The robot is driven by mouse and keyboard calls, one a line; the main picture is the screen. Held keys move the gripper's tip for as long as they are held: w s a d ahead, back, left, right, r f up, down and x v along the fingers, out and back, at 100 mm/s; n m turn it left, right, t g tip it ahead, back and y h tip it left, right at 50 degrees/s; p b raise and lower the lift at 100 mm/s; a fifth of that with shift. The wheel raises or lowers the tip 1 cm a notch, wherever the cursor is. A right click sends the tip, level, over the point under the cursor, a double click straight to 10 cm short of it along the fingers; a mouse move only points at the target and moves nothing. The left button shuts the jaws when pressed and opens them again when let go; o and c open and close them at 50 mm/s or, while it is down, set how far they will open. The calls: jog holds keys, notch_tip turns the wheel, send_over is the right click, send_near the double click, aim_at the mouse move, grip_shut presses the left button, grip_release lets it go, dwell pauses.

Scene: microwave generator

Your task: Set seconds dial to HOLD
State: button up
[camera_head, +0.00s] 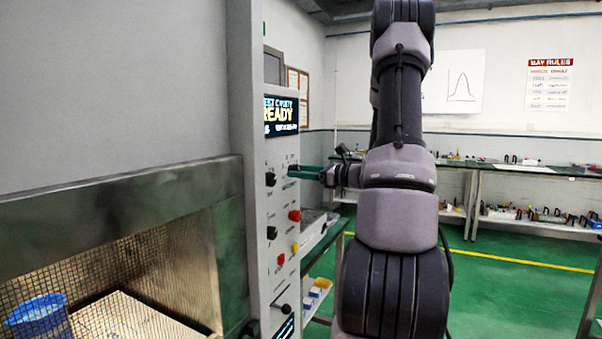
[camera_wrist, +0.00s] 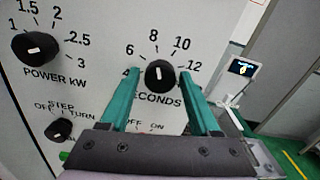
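The seconds dial (camera_wrist: 160,75) is a round black knob with a white mark, on the pale control panel (camera_wrist: 100,22). The numbers 6, 8, 10 and 12 show around it, and a 4 is partly covered by the left finger. No HOLD label is visible; the area below the dial is partly hidden by my gripper. My gripper (camera_wrist: 160,71) has its teal fingers on either side of the dial, with a visible gap at each side. In the head view my gripper (camera_head: 291,171) reaches the panel from the right, and the seconds dial cannot be made out there.
The power dial (camera_wrist: 36,46) sits left of the seconds dial, with a step/turn knob (camera_wrist: 59,130) below. In the head view a display (camera_head: 281,115) reads READY, and a red button (camera_head: 295,215) sits below my gripper. A mesh-lined cavity holds a blue container (camera_head: 38,318).

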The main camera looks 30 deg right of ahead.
grip_shut()
jog(key=shift+m, duration=0.3)
jog(key=shift+s+r+m, duration=0.1)
jog(key=shift+m, duration=13)
jog(key=shift+o, duration=2.2)
grip_release()
